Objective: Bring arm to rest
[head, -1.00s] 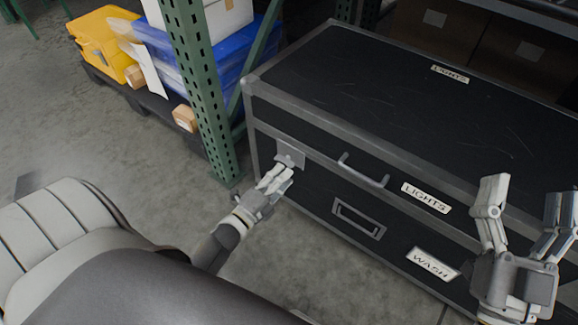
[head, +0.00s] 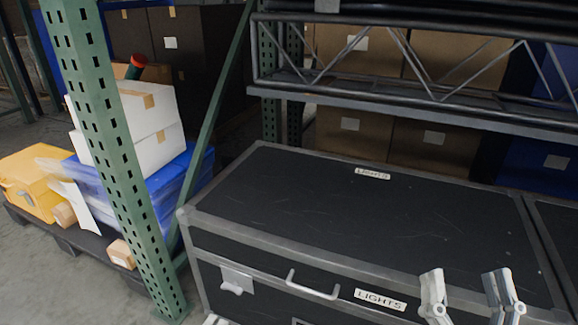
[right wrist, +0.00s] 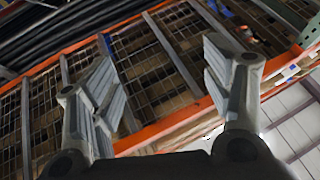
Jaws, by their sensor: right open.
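My right gripper (head: 465,276) is in front of the black flight case (head: 290,205) at the lower right of the head view. Its two fingers point up and stand apart with nothing between them. The right wrist view also shows the gripper (right wrist: 157,50) open and empty, facing up toward the racks. Only a small pale bit of my left gripper (head: 214,320) shows at the bottom edge of the head view, below the case's left latch (head: 236,281). Its fingers are mostly cut off, so its state is hidden.
A green rack post (head: 103,150) stands left of the case. Behind it are white boxes (head: 160,150), a blue tote (head: 170,190) and a yellow bin (head: 35,180). A metal truss (head: 400,75) lies on the shelf above. Orange-beamed racks (right wrist: 165,122) show in the right wrist view.

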